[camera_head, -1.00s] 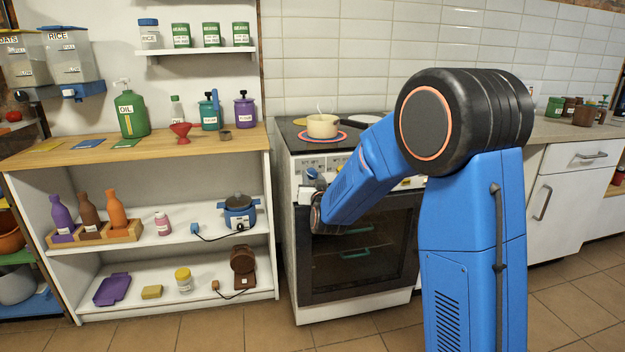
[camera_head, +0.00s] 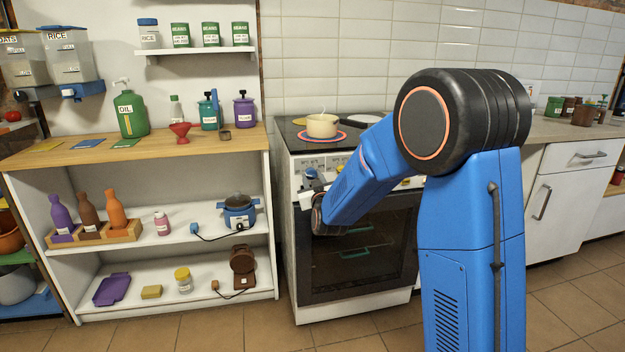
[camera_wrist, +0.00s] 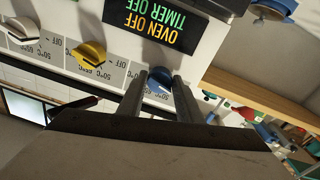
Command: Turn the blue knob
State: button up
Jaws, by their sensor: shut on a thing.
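The blue knob (camera_wrist: 159,78) is on the stove's white front panel. In the wrist view my gripper (camera_wrist: 160,76) has one finger on each side of it and is shut on it. The fingers and the knob's far side partly hide its marker, so its exact setting is unclear. In the head view the blue knob (camera_head: 311,173) shows small at the panel's left end, just above my gripper (camera_head: 307,188), which my wrist partly hides.
A yellow knob (camera_wrist: 90,54) and a white knob (camera_wrist: 22,30) sit beside it on the panel. The display (camera_wrist: 155,22) reads OVEN OFF, TIMER OFF. A cream pot (camera_head: 322,126) stands on a red-ringed burner. The wooden counter (camera_head: 200,150) is left of the stove.

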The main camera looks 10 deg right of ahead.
jog(key=shift+f, duration=0.1)
jog(key=o, duration=1)
jog(key=shift+o, duration=0.2)
jog(key=s, duration=1.7)
jog(key=shift+s+a+f, duration=0.25)
jog(key=shift+a+f, duration=0.1)
jog(key=shift+f, duration=0.05)
